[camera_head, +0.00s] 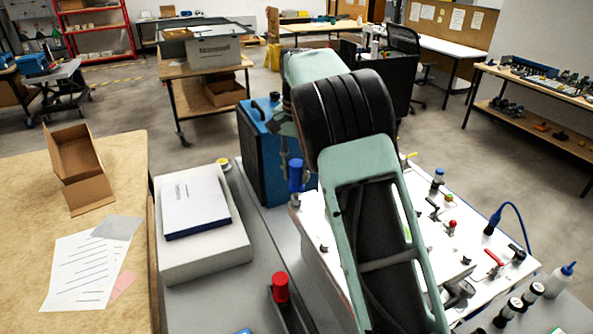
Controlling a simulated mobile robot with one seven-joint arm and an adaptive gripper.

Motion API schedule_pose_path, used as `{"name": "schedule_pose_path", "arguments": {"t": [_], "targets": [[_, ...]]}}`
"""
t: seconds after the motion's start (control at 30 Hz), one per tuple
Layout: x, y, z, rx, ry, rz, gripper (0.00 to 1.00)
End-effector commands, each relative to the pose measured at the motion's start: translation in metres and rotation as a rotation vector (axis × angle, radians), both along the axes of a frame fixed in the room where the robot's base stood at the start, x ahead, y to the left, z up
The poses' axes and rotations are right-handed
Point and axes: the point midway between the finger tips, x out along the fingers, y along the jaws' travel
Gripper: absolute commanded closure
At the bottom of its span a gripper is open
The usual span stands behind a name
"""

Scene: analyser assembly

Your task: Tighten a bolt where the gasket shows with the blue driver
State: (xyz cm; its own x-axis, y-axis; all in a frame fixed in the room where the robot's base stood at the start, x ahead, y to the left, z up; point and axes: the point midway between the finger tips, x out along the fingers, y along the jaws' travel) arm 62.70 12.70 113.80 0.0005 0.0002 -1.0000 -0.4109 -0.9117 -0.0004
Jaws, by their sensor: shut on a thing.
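My arm crosses the middle of the camera_head view and covers much of the white analyser panel (335,262). My gripper (294,153) is partly hidden behind the arm's black ribbed joint. It is shut on the blue driver (296,175), whose blue handle shows just below it, over the panel's far left edge. The driver looks about upright. Its tip is too small to make out. Red and black handled fittings sit on the panel's right part. I cannot make out the gasket or the bolts.
A red-handled tool (280,288) stands in a dark holder at the front. A blue case (259,150) stands behind the panel. A white box (196,203) lies left. Bottles (558,280) stand front right. The left table (28,200) holds papers and an open carton.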

Motion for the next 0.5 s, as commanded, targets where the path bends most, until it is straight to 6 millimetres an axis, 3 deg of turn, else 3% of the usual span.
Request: {"name": "schedule_pose_path", "arguments": {"t": [0.17,0.5], "targets": [[-0.0003,0.0003,0.0033,0.0,0.001,-0.083,1.0],[0.0,0.0001,0.0039,-0.001,0.001,-0.493,1.0]]}}
